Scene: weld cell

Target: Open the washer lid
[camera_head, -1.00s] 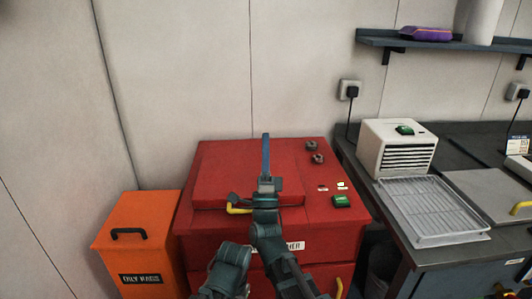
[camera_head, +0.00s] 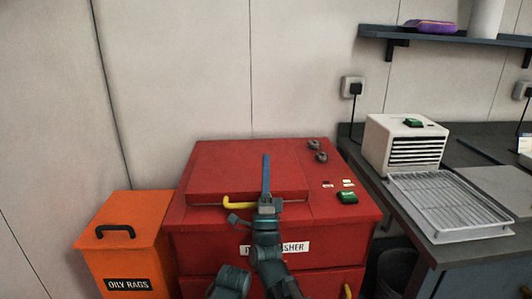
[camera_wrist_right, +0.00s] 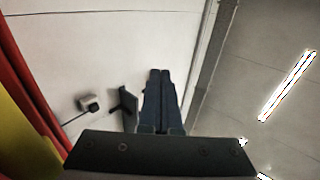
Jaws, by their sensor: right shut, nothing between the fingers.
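The red washer (camera_head: 340,215) stands in the middle of the head view. Its raised red lid panel (camera_head: 235,165) lies flat and closed on top. A yellow handle (camera_head: 238,201) sits at the lid's front edge. My right gripper (camera_head: 266,165) is shut and empty, its fingers pointing up in front of the lid, just right of the handle. I cannot tell whether it touches the handle. In the right wrist view its shut fingers (camera_wrist_right: 159,100) point toward the wall, with blurred red and yellow at the left edge. My left gripper is not in view.
An orange oily rags bin (camera_head: 125,240) stands left of the washer. A dark bench (camera_head: 400,195) on the right holds a white vented box (camera_head: 400,145) and a wire tray (camera_head: 445,200). A shelf (camera_head: 440,38) hangs on the wall above. Dark knobs (camera_head: 317,151) and a green item (camera_head: 347,197) are on the washer top.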

